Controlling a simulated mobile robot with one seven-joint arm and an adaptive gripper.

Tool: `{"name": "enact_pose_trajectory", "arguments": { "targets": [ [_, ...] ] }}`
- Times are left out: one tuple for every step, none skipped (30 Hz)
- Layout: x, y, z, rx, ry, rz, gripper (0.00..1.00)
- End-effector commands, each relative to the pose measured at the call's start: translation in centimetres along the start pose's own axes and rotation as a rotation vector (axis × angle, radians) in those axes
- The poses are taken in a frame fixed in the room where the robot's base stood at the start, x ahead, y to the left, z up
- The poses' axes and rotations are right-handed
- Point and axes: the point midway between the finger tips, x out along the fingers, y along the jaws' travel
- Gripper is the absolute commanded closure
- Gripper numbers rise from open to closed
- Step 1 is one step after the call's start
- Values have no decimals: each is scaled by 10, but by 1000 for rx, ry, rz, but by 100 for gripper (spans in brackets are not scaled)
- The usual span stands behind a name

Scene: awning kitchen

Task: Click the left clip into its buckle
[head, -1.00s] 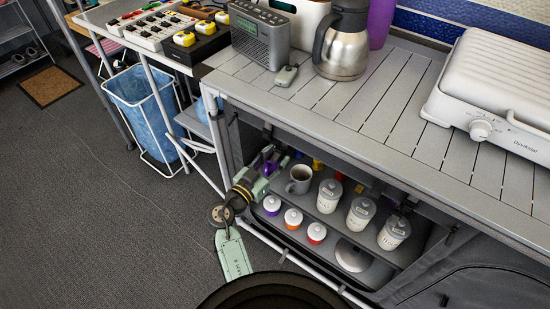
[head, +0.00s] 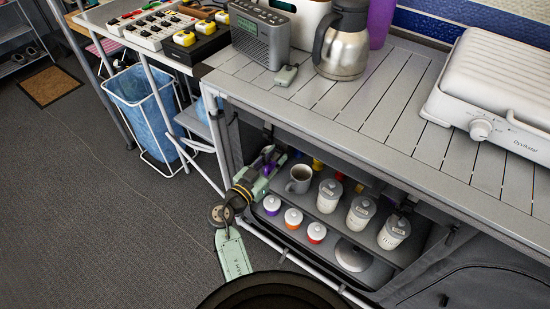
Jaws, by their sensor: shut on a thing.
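My gripper (head: 269,158) is at the upper left corner of the open cabinet front, below the worktop edge. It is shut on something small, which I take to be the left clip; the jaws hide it. A dark strap piece (head: 268,129) hangs from under the worktop just above my gripper, where the left buckle seems to be. It is too small and dark to tell whether clip and buckle touch. Another dark clip on a strap (head: 404,206) hangs at the right side of the opening.
A mug (head: 299,180), lidded canisters (head: 329,196) and small jars (head: 293,218) stand on the cabinet shelves close right of my gripper. A metal rail (head: 285,255) runs along the bottom. A blue bin (head: 145,110) stands at left. The floor in front is clear.

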Motion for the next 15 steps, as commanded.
{"name": "enact_pose_trajectory", "arguments": {
  "targets": [
    [-2, 0, -2, 2, 0, -1, 100],
    [-3, 0, -5, 2, 0, -1, 100],
    [-6, 0, -10, 3, 1, -1, 100],
    [-9, -1, -15, 5, 1, -2, 100],
    [-12, -1, -21, 5, 1, -3, 100],
    [-17, -1, -28, 5, 1, -2, 100],
    [-20, 0, -34, 6, 1, -1, 100],
    [-23, -1, -39, 5, 1, -2, 100],
    [-27, 0, -46, 5, 1, -2, 100],
    [-29, 0, -50, 4, 0, -1, 100],
    [-31, 0, -53, 4, 0, -2, 100],
    [-33, 0, -56, 4, -1, -2, 100],
    [-34, 0, -58, 3, -1, -1, 100],
    [-35, 0, -59, 2, -2, -1, 100],
    [-35, 0, -60, 1, -2, 0, 100]
  ]
}}
